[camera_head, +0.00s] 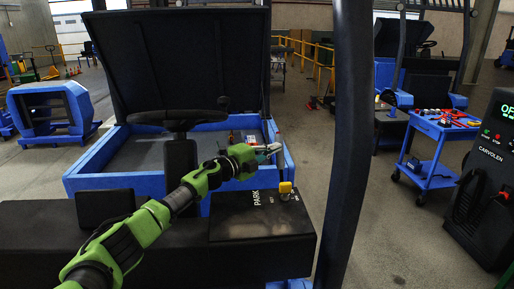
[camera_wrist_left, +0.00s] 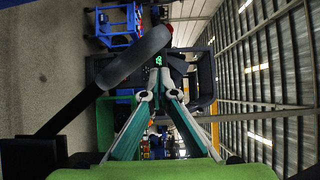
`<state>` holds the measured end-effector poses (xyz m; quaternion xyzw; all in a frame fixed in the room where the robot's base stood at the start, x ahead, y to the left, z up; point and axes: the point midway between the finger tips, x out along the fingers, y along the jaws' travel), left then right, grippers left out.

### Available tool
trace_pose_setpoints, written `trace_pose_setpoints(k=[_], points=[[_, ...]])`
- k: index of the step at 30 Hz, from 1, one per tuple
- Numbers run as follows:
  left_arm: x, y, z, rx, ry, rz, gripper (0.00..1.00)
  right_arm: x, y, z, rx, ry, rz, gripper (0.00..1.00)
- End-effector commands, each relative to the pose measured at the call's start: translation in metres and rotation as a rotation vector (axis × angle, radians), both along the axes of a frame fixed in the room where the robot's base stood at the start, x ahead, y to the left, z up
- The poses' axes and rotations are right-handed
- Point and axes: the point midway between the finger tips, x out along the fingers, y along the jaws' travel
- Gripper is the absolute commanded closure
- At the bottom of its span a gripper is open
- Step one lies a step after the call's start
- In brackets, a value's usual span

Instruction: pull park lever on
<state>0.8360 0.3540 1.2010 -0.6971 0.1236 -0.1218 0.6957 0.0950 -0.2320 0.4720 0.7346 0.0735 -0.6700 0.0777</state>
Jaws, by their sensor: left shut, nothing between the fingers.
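The park lever shows a yellow knob (camera_head: 285,188) on top of a black box with the word PARK (camera_head: 257,215) in white, at the lower middle of the head view. My left gripper (camera_head: 272,149) is shut and empty. In the picture it appears above and slightly left of the yellow knob, apart from it. In the left wrist view my gripper's fingers (camera_wrist_left: 159,74) come together at their tips. My right gripper is in neither view.
A black steering wheel (camera_head: 178,117) stands left of my gripper. A blue-framed truck body (camera_head: 115,185) with a raised black cover (camera_head: 180,60) lies behind. A dark upright post (camera_head: 350,130) stands right of the lever. A blue tool cart (camera_head: 440,123) and black charger (camera_head: 487,190) stand farther right.

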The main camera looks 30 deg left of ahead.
Motion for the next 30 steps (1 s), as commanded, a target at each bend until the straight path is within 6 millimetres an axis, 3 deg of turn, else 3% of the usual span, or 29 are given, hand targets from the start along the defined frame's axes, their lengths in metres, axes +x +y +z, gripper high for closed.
trace_pose_setpoints(k=[1, 9, 18, 30], points=[[-0.001, 0.001, 0.011, 0.0, -0.001, -0.001, 1.0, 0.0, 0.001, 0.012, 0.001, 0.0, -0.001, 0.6], [-0.035, 0.018, 0.016, 0.005, -0.002, -0.001, 1.0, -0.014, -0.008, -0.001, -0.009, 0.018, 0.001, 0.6], [-0.075, 0.036, 0.033, 0.002, -0.002, -0.002, 1.0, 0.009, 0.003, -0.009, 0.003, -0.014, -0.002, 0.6], [-0.086, 0.041, 0.039, -0.001, -0.001, -0.002, 1.0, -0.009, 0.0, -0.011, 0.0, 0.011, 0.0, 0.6]])
